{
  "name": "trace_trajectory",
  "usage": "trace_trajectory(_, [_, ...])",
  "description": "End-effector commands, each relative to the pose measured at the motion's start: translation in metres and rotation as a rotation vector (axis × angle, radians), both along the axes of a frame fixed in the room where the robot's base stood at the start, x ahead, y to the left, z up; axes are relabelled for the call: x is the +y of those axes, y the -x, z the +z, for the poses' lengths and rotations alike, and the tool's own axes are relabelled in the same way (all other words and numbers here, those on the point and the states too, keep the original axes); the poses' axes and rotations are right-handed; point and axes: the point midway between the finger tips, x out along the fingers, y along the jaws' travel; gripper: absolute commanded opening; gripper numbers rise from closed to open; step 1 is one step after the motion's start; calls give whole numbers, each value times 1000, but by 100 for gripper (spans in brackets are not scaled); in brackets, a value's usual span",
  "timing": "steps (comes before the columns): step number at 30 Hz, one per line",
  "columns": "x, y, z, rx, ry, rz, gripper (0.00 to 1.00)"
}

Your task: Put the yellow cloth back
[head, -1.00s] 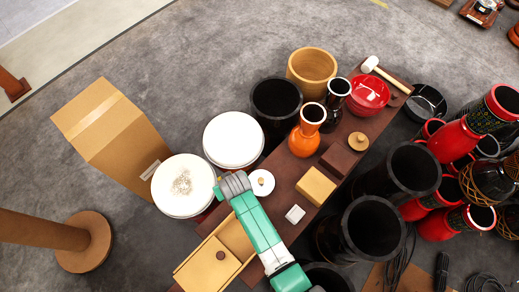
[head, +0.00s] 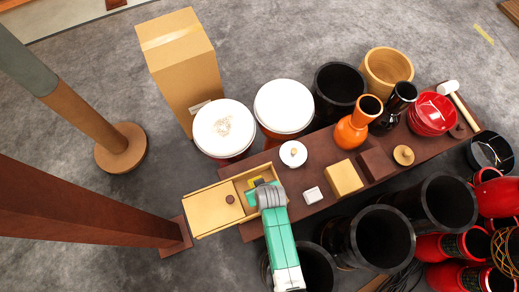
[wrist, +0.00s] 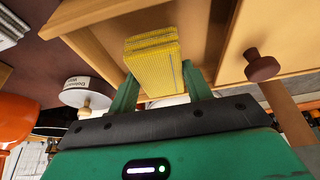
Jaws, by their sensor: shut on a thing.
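The yellow cloth (wrist: 153,62) is a folded, ribbed block between the two green fingers of my gripper (wrist: 160,78) in the wrist view. My gripper is shut on it. In the head view my gripper (head: 257,185) is at the open part of a light wooden box (head: 239,187), and only a little yellow shows there. The box has a flat lid (head: 212,208) with a brown knob, slid toward the left, so its right part is open. I cannot tell whether the cloth touches the box floor.
The box lies at the left end of a dark brown bench (head: 320,150). White-topped drums (head: 224,127) are behind, black drums (head: 384,238) in front.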

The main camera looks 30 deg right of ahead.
Motion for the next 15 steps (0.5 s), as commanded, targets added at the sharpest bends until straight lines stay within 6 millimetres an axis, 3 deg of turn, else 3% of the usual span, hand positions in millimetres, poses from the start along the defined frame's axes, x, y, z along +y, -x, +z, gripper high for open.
trace_trajectory(8, [0,0,-38,1,0,0,31])
trace_trajectory(15, [0,0,-36,0,0,0,31])
